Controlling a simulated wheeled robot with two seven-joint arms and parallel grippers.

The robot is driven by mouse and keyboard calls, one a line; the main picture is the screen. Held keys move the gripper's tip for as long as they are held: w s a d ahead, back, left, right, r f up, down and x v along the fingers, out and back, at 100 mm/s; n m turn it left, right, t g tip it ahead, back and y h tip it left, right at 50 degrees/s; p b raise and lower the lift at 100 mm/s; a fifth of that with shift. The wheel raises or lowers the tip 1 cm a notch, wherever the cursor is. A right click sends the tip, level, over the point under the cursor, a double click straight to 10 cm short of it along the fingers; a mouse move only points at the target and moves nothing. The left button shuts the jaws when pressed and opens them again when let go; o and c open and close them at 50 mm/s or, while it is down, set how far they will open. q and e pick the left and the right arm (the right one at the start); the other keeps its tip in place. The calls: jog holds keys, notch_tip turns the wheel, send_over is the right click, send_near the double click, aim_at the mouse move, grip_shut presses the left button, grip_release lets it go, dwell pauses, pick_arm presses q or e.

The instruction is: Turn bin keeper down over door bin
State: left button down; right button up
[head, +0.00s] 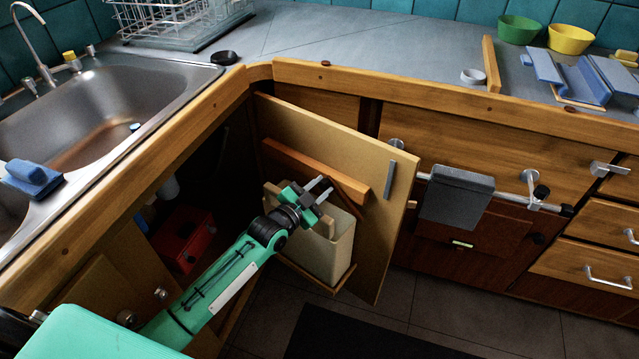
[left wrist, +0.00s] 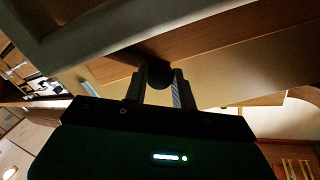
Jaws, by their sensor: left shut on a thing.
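The open cupboard door (head: 385,225) carries a beige door bin (head: 337,254) on its inner face. The bin keeper (head: 300,162), an orange-brown wooden bar, lies across the door above the bin, sloping down to the right in the picture. My left gripper (head: 322,190) is in front of the bar and over the bin's top. In the left wrist view, my left gripper (left wrist: 158,88) is shut on a dark round knob (left wrist: 158,73) against a brown wooden bar (left wrist: 195,42). The gripper hides part of the bar and bin rim. My right gripper is not in view.
The sink (head: 105,110) and wooden worktop edge (head: 200,125) lie to the left. A red box (head: 183,238) sits inside the dark cupboard. A grey block (head: 457,196) hangs on the rail right of the door. The floor below the door is clear except for a dark mat (head: 350,335).

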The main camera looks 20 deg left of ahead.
pick_arm(q)
jog(key=m+p, duration=0.3)
jog(key=m, duration=0.2)
jog(key=shift+r, duration=0.15)
jog(key=shift+m, duration=0.9)
jog(key=shift+m+y+p, duration=0.3)
jog(key=shift+m+p, duration=0.15)
jog(key=shift+m, duration=0.95)
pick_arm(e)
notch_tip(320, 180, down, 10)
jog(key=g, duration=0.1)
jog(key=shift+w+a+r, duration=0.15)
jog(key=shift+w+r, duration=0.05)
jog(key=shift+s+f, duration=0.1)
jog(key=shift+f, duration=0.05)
pick_arm(q)
jog(key=c, duration=1.1)
grip_release()
jog(key=shift+s, duration=0.1)
